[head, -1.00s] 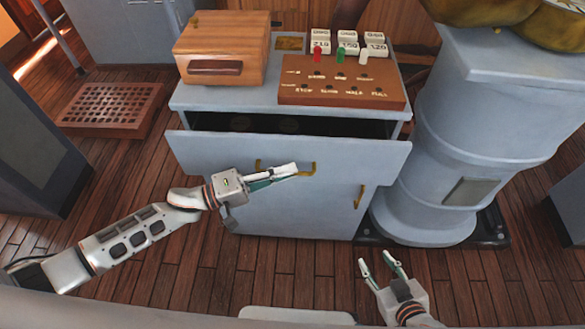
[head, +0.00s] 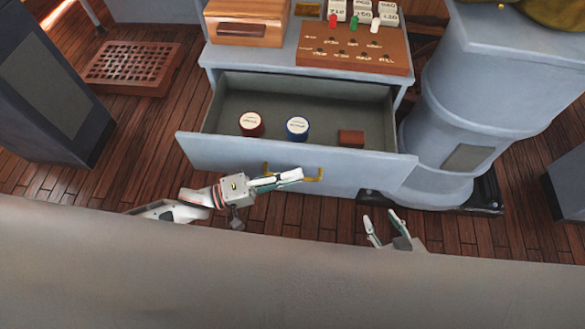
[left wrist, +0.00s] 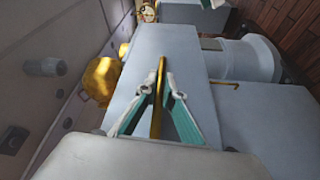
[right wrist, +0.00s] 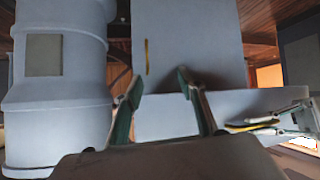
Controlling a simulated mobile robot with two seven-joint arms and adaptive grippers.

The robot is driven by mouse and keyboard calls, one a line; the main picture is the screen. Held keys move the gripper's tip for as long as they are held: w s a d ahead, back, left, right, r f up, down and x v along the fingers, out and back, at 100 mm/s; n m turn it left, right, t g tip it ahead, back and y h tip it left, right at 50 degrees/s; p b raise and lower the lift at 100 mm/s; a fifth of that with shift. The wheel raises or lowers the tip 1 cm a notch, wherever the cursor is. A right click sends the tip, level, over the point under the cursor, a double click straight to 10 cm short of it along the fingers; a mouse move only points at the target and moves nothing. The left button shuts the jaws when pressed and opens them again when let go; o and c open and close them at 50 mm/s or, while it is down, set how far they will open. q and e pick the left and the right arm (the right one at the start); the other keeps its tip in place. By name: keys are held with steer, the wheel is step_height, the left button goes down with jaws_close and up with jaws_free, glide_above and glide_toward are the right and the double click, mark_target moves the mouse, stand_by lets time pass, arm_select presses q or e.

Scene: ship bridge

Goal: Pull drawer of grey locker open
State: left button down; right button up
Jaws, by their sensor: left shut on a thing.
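The grey locker (head: 303,53) stands ahead in the head view with its drawer (head: 230,152) pulled well out, so the inside shows. Its brass handle (head: 314,174) is on the drawer front. My left gripper (head: 297,175) is shut on this handle; the left wrist view shows the brass bar (left wrist: 158,95) between the two fingers (left wrist: 160,92). My right gripper (head: 384,222) is open and empty, low in front of the locker and to the right of the handle. In the right wrist view its fingers (right wrist: 161,92) are spread apart with nothing between them.
Inside the drawer lie a red round tin (head: 251,124), a blue round tin (head: 298,128) and a small brown block (head: 351,138). On the locker top are a wooden box (head: 246,22) and a switch panel (head: 354,58). A grey pedestal (head: 470,100) stands close on the right.

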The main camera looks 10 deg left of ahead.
arm_select(q)
steer(key=shift+s, duration=0.2)
arm_select(e)
steer(key=shift+s+f, duration=0.1)
steer(key=shift+s, duration=0.2)
arm_select(q)
steer(key=c, duration=2.2)
jaws_free()
steer(key=shift+o, duration=0.2)
arm_select(e)
steer(key=shift+w+r, duration=0.2)
arm_select(q)
steer(key=v, duration=1.2)
